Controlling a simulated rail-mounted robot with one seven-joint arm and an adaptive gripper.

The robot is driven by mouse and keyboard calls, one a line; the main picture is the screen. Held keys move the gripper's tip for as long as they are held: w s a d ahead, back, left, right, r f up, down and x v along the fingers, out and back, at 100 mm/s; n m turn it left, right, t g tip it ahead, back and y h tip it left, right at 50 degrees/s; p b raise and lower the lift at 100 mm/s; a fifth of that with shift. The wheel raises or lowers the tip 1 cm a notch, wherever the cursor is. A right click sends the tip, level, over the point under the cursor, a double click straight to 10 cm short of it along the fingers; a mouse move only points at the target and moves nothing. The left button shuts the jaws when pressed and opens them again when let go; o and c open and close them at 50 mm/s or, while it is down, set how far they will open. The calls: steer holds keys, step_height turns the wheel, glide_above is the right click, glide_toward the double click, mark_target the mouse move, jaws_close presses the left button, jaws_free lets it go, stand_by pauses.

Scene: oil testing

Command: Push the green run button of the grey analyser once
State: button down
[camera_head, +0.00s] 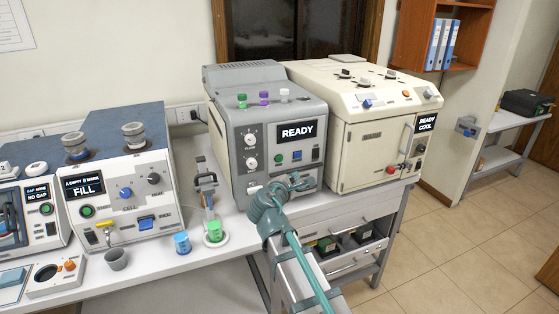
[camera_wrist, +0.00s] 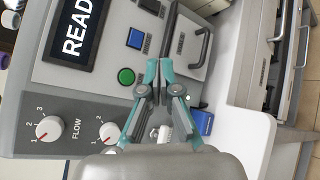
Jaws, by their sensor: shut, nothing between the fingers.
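The grey analyser (camera_head: 238,128) stands on the bench, its screen reading READY. Its green run button (camera_head: 278,159) is below the screen, left of a blue button. In the wrist view the green button (camera_wrist: 126,76) is in plain sight, round with a dark rim. My gripper (camera_wrist: 158,72) is shut and empty, its tips just right of the green button in that view. In the head view my gripper (camera_head: 293,183) is in front of the analyser's lower panel, below the button. I cannot tell how far the tips are from the panel.
The blue button (camera_wrist: 135,38) and a dark switch are close by on the panel. A metal handle (camera_wrist: 202,46) sticks out near my fingertips. A cream analyser (camera_head: 362,150) stands at the right.

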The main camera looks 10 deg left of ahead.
steer(key=shift+w+a+b, duration=0.15)
steer(key=shift+w+a, duration=0.5)
steer(key=shift+w, duration=0.65)
steer(key=shift+w+a+b, duration=0.1)
steer(key=shift+w+a, duration=0.6)
steer(key=shift+w, duration=0.55)
steer(key=shift+w+a+b, duration=0.15)
steer(key=shift+w+a, duration=0.5)
steer(key=shift+w, duration=0.65)
steer(key=shift+w+a, duration=0.2)
steer(key=shift+w, duration=0.15)
steer(key=shift+w+a, duration=0.2)
steer(key=shift+w, duration=0.2)
steer(key=shift+s, duration=0.15)
steer(key=shift+s+d, duration=0.4)
steer(key=shift+s, duration=0.25)
steer(key=shift+s, duration=0.1)
steer(key=s+d, duration=0.1)
steer(key=s, duration=0.1)
steer(key=s+d, duration=0.1)
steer(key=s, duration=0.1)
steer(key=shift+s+d, duration=0.1)
steer(key=shift+d, duration=0.05)
